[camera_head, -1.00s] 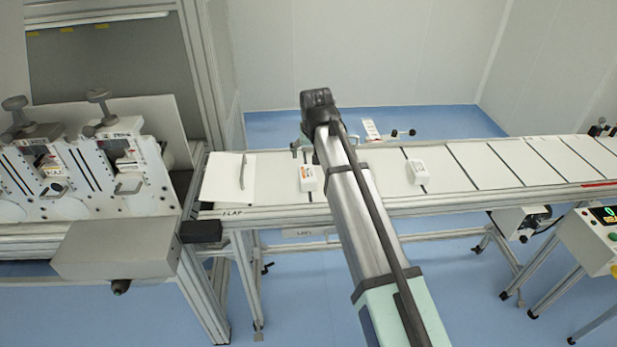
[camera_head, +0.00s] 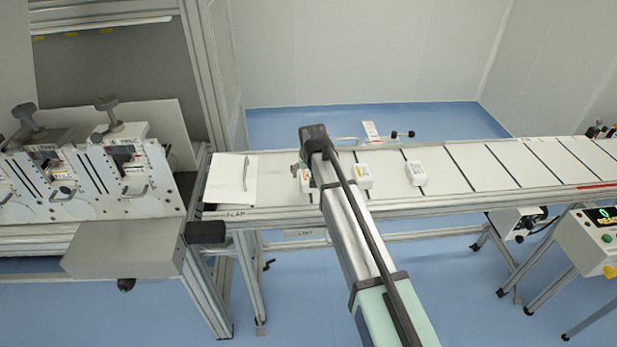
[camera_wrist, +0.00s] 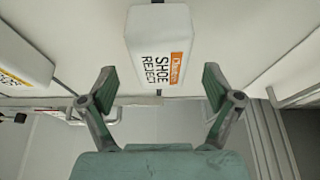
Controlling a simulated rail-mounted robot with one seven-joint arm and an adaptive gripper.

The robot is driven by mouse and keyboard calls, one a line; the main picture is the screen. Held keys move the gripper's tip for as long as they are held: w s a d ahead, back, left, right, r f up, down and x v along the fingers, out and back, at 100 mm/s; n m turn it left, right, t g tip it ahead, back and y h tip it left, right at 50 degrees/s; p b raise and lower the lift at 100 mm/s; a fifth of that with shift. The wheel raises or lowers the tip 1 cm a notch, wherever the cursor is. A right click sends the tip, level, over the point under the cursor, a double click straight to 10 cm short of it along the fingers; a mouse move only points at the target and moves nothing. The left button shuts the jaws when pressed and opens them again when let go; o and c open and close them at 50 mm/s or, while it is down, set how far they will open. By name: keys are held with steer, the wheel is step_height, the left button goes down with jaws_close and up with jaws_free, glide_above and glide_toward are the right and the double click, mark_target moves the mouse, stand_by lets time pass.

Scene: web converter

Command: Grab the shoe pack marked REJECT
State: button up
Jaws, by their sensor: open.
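The shoe pack marked SHOE REJECT (camera_wrist: 158,48) is a white box with an orange label strip. It lies on the belt, seen at the top middle of the wrist view. In the head view it appears to be the leftmost pack (camera_head: 306,185), partly hidden by my arm's end. My gripper (camera_wrist: 158,84) is open and empty, its two green-padded fingers apart. In the wrist view the pack is centred between the finger lines, beyond the tips. I see no contact; the height gap is hard to judge.
A second white pack with a yellow-orange label (camera_wrist: 20,45) lies close by; in the head view it is just right of my arm (camera_head: 363,177). A third pack (camera_head: 415,173) lies farther right on the conveyor (camera_head: 470,165). A white sheet (camera_head: 229,180) lies at the belt's left end.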

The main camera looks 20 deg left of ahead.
mark_target(309, 175)
steer(key=shift+p+x, duration=0.3)
steer(key=shift+x, duration=0.7)
steer(key=shift+a+f, duration=0.1)
steer(key=shift+f, duration=0.25)
steer(key=shift+f, duration=0.25)
steer(key=shift+c, duration=0.3)
steer(key=c, duration=1.3)
